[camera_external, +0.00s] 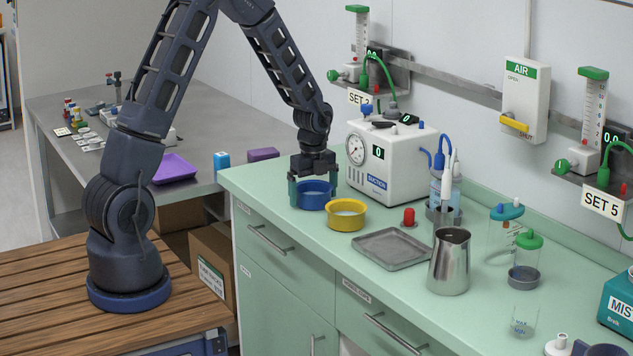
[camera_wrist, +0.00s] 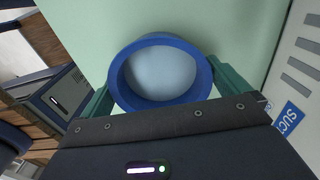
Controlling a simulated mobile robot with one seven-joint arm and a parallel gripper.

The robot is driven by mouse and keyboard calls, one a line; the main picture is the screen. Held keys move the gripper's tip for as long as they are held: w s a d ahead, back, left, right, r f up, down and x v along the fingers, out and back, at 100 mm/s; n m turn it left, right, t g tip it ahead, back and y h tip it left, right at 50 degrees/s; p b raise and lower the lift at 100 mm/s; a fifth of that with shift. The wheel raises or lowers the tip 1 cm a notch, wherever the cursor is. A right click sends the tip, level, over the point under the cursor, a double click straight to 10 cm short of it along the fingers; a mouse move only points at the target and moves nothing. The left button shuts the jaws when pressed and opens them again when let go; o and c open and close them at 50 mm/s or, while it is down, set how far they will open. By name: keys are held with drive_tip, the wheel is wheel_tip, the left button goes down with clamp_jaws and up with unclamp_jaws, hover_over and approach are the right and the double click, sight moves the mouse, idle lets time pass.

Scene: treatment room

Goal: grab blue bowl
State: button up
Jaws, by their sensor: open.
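The blue bowl (camera_external: 313,196) stands upright on the green counter, near its left end. It has a pale inside and also shows in the wrist view (camera_wrist: 160,103). My gripper (camera_external: 313,190) is over it, pointing down. Its two green fingers are spread, one on each side of the bowl. In the wrist view the fingers lie to the left and right of the rim. I cannot tell whether either finger touches it.
A yellow bowl (camera_external: 346,214) stands close to the right of the blue bowl. A white suction unit (camera_external: 385,178) is just behind. A grey tray (camera_external: 393,248) and a steel jug (camera_external: 449,262) are farther right on the green counter (camera_external: 300,228).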

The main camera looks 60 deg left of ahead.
drive_tip(key=shift+c, duration=0.4)
drive_tip(key=c, duration=0.6)
drive_tip(key=shift+r, duration=0.1)
drive_tip(key=shift+c, duration=0.2)
